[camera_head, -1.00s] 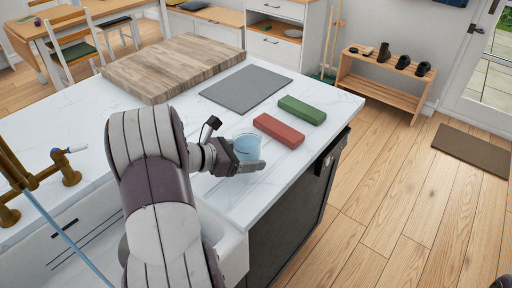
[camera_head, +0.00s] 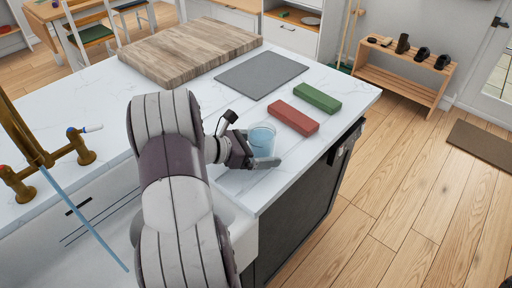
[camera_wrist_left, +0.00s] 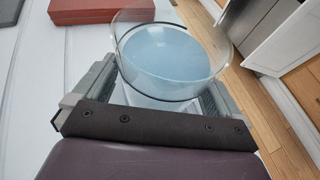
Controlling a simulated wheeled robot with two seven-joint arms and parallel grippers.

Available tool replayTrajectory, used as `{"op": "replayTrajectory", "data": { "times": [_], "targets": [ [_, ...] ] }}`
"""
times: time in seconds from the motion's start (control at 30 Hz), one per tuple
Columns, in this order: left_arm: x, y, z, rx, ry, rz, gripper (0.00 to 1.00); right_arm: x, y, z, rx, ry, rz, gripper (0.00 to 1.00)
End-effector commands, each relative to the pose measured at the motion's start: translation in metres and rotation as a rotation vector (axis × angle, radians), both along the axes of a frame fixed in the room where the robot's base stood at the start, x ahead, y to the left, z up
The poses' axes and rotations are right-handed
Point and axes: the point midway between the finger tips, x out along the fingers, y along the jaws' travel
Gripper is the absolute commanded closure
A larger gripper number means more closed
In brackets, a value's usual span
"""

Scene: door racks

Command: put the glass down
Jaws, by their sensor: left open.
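The clear glass (camera_head: 262,137) with a pale blue tint is upright at the right part of the white marble counter (camera_head: 215,95), near its front edge. My left gripper (camera_head: 264,158) is open around the glass, low on its side. In the left wrist view the glass (camera_wrist_left: 172,55) is between the two fingers, with its round rim facing the camera. The base of the glass is hidden by the gripper, so its contact with the counter does not show clearly. My right gripper is not in view.
A red block (camera_head: 293,117) and a green block (camera_head: 317,98) lie just behind the glass. A grey mat (camera_head: 261,73) and a wooden board (camera_head: 190,50) lie farther back. A brass tap (camera_head: 45,155) with a blue stream is at left. The counter's right edge is close.

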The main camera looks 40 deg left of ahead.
Motion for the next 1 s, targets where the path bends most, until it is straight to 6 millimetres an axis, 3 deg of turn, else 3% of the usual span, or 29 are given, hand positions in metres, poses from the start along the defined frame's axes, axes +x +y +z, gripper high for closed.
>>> {"op": "replayTrajectory", "data": {
  "times": [0.03,0.17,0.4,0.6,1.0],
  "targets": [
    [0.000,0.000,0.006,0.000,0.000,0.000,0.01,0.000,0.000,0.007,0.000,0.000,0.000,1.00],
    [-0.017,0.011,0.010,0.003,-0.003,0.005,0.01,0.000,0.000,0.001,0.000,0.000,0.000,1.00],
    [-0.067,0.036,0.032,0.002,-0.002,0.005,0.01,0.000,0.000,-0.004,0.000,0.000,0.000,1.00],
    [-0.094,0.049,0.045,0.001,-0.001,0.003,0.01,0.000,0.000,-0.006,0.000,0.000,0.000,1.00],
    [-0.099,0.051,0.048,0.000,0.000,0.000,0.01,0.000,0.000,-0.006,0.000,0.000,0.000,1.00]
  ]
}}
